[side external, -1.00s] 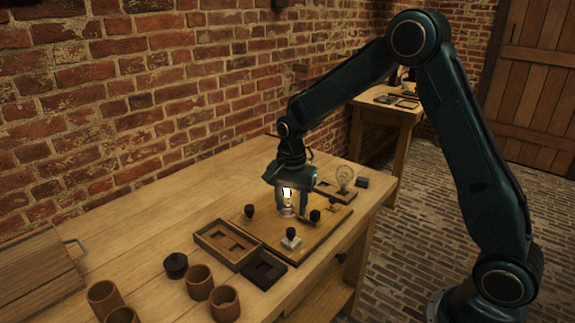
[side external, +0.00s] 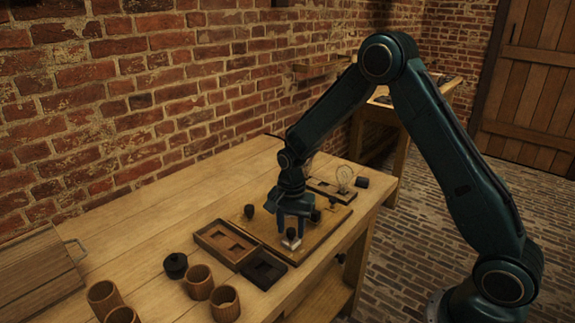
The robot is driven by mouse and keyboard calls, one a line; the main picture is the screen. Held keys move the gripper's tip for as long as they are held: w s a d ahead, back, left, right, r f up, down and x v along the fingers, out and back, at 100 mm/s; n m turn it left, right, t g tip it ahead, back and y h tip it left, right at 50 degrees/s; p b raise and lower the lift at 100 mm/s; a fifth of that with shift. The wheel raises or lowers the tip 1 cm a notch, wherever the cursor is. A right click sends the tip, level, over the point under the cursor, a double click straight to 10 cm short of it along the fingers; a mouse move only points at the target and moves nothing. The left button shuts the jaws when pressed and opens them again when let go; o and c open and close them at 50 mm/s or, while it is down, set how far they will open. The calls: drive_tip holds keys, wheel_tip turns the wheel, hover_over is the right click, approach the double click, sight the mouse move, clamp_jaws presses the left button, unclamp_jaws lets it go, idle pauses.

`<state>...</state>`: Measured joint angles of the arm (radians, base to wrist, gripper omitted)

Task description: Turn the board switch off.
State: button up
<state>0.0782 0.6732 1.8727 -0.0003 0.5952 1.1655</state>
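The wooden board (side external: 325,241) lies on the bench. Near its front edge sits a white block with a dark knob, apparently the board switch (side external: 291,240). My gripper (side external: 291,231) points down right over this switch, its fingers apart on either side of the knob. The fingers look open; I cannot make out contact with the knob. The knob's setting is too small to tell. The board's lamp is hidden behind my gripper, and no glow shows.
A wooden tray with recesses (side external: 207,236) and a black tray (side external: 283,267) lie left of and before the board. A clear bulb (side external: 343,178) stands behind in another tray. Several wooden cups (side external: 199,282) and a black lidded piece (side external: 175,265) stand at the front left. The bench's left middle is clear.

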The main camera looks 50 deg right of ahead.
clamp_jaws()
drive_tip(key=shift+n, duration=0.4)
drive_tip(key=n, duration=1.1)
idle(0.4)
drive_tip(key=shift+o, duration=1.2)
unclamp_jaws()
